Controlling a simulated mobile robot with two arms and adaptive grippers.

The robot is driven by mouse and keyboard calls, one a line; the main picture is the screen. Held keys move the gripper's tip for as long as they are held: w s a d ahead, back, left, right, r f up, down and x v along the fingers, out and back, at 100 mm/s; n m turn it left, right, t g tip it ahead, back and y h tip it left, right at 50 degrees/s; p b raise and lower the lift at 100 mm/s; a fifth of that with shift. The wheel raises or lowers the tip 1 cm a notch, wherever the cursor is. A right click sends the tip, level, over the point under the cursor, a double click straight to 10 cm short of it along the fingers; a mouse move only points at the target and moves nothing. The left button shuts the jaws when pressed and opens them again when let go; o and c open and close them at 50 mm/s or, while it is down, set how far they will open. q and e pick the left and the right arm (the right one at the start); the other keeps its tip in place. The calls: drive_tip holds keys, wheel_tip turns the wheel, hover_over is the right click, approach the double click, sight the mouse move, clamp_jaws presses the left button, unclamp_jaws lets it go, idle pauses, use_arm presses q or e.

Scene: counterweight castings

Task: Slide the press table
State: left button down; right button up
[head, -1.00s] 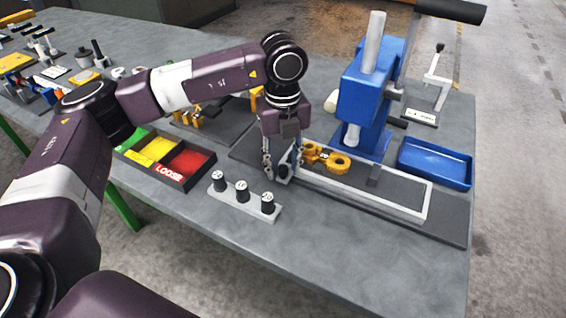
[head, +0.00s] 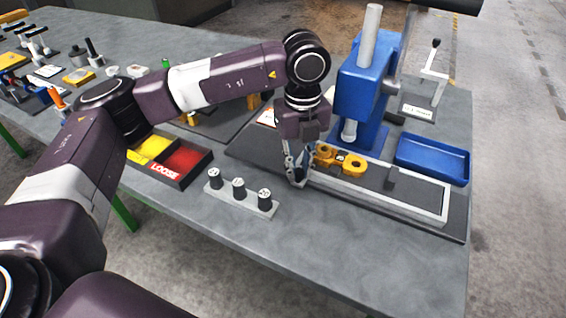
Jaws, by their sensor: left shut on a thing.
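The press table is a sliding grey plate with a pale rim (head: 380,201), lying on a dark base under the blue press (head: 362,90). A yellow casting (head: 346,161) with round ends lies on its left part, in front of the press column. My left gripper (head: 298,178) points down at the left end of the press table, shut on its handle. The fingers hide most of the handle. My right gripper is not in view.
A rack with three black knobbed weights (head: 238,188) stands just in front and left of my left gripper. A blue tray (head: 433,158) lies right of the press. A bin with yellow and red compartments (head: 180,161) is at left. The front right of the bench is clear.

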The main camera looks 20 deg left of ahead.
use_arm(q)
drive_tip(key=shift+d+r, duration=0.1)
drive_tip(key=shift+d, duration=0.25)
drive_tip(key=shift+a, duration=0.1)
drive_tip(key=c, duration=1.8)
unclamp_jaws()
drive_tip(key=shift+a, duration=0.2)
drive_tip(key=shift+d, duration=0.1)
wheel_tip(320, 180, up, 12)
